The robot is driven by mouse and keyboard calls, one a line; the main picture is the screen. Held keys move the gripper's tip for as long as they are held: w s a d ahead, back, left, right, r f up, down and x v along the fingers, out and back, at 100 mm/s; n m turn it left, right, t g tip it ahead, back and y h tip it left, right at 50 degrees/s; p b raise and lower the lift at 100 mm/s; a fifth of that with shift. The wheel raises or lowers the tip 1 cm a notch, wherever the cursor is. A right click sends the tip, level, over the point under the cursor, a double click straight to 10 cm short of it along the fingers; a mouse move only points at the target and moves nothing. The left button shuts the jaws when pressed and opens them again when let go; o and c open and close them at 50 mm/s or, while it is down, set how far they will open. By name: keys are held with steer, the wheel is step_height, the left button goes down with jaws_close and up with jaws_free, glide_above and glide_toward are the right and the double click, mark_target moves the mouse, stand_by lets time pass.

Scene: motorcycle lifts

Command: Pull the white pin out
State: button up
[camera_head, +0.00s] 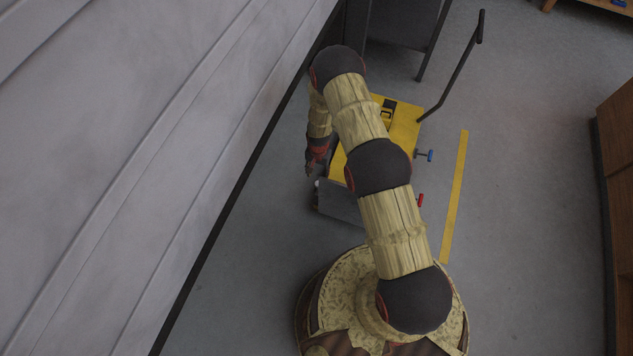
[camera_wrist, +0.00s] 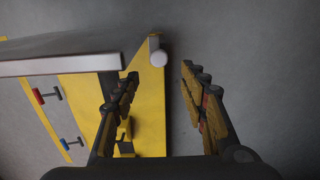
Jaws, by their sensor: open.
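The white pin (camera_wrist: 158,55) shows in the wrist view as a short pale cylinder with a round end. It stands out at the far end of a yellow lift part (camera_wrist: 150,100). My gripper (camera_wrist: 160,75) is open, with one finger on each side of the picture and a clear gap between them. The pin's end appears in line with this gap, just beyond the fingertips, and I see no contact. In the head view my gripper (camera_head: 311,168) hangs at the left edge of the yellow lift (camera_head: 402,125). A small white spot (camera_head: 317,183) just below it may be the pin.
A grey plate (camera_wrist: 60,55) with a pale edge lies close to the left finger. A red handle (camera_wrist: 38,96) and a blue handle (camera_wrist: 63,143) are farther left. A large grey panel (camera_head: 130,130) fills the head view's left side.

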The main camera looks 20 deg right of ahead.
steer(key=shift+s+f, duration=0.15)
steer(key=shift+f, duration=0.7)
step_height(320, 180, down, 7)
steer(key=b, duration=0.2)
steer(key=shift+b, duration=0.4)
steer(key=shift+c, duration=0.9)
jaws_close()
steer(key=shift+r, duration=0.1)
